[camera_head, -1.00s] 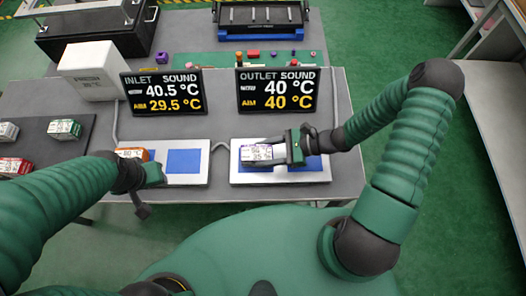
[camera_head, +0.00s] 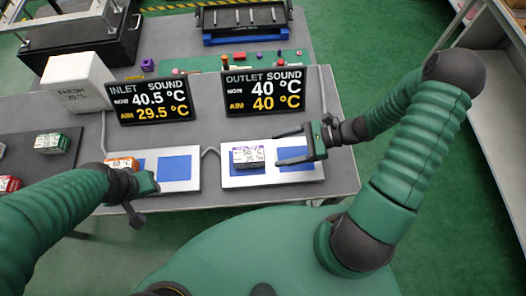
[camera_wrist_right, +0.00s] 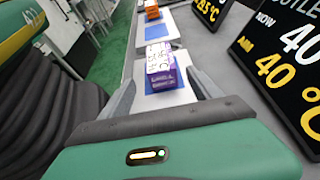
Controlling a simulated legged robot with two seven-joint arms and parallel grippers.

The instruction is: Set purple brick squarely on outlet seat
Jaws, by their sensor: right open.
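The purple-and-white brick (camera_head: 248,157) rests on the left blue square of the white outlet plate (camera_head: 272,182). Blue shows along its edges; I cannot tell whether it is exactly square. In the right wrist view the brick (camera_wrist_right: 161,68) stands ahead of the fingers, with blue around its base. My right gripper (camera_head: 277,148) is open and empty just right of the brick, over the right blue square (camera_head: 299,166). My left gripper (camera_head: 147,183) is by the inlet plate (camera_head: 182,185), near an orange brick (camera_head: 122,163); its fingers are not clear.
The outlet display (camera_head: 263,93) reads 40 °C for both now and aim. The inlet display (camera_head: 149,102) reads 40.5 and 29.5. A white box (camera_head: 76,83) stands at the back left. A dark tray with a green brick (camera_head: 52,143) and a red brick (camera_head: 9,184) is at left.

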